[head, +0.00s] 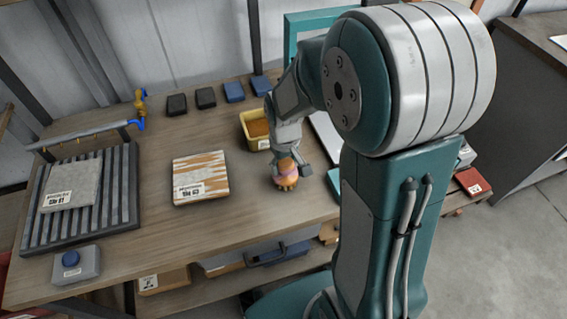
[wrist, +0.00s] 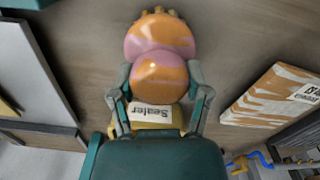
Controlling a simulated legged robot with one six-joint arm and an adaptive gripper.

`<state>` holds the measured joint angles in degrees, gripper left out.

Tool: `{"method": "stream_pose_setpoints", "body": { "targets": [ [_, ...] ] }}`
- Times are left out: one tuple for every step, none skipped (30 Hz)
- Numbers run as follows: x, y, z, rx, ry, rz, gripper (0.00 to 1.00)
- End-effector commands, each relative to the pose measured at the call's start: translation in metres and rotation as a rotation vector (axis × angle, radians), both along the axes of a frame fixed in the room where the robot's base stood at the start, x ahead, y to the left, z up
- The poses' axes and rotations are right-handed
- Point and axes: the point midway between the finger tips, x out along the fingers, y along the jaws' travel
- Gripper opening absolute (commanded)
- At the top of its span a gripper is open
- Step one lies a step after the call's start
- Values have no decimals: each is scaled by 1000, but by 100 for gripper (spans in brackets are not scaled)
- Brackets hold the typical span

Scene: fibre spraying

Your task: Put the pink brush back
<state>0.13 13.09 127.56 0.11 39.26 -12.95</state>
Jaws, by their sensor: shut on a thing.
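My gripper (wrist: 160,92) is shut on a rounded orange and pink thing (wrist: 160,45), which I take to be the pink brush. It has two bulging lobes and a knobbly far end. In the head view the brush (head: 286,174) is at or just above the wooden table, right of the middle; I cannot tell whether it touches. A yellow tub (head: 252,143) with orange-brown contents stands just behind my gripper. In the wrist view the tub (wrist: 150,117) shows a "Sealer" label and is partly hidden by my gripper.
A white board with orange streaks (head: 201,178) lies left of my gripper. A ribbed dark rack (head: 125,200) holds a grey slab (head: 72,186) further left. A grey box with a blue button (head: 76,266) sits at the front left. Small dark and blue blocks line the back edge. Bare table lies between the boards.

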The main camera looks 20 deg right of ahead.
Motion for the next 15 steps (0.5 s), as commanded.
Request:
{"method": "stream_pose_setpoints", "body": {
  "targets": [
    [0, 1, 0, -1, 0, 1, 17],
    [0, 2, 0, -1, 0, 1, 17],
    [0, 2, 0, -1, 1, 1, 17],
    [0, 2, -1, -1, 1, 1, 17],
    [0, 2, -2, -1, 1, 1, 17],
    [0, 2, -2, -1, 1, 1, 75],
    [0, 2, -2, -1, 1, 1, 89],
    [0, 2, -2, -1, 1, 1, 96],
    [0, 2, -2, -1, 1, 1, 96],
    [0, 2, -2, -1, 1, 1, 96],
    [0, 2, -2, -1, 1, 1, 96],
    [0, 2, -2, -1, 1, 1, 96],
    [0, 2, -2, -1, 1, 1, 96],
    [0, 2, -1, -1, 1, 1, 96],
    [0, 2, -1, -1, 1, 1, 96]
  ]
}}
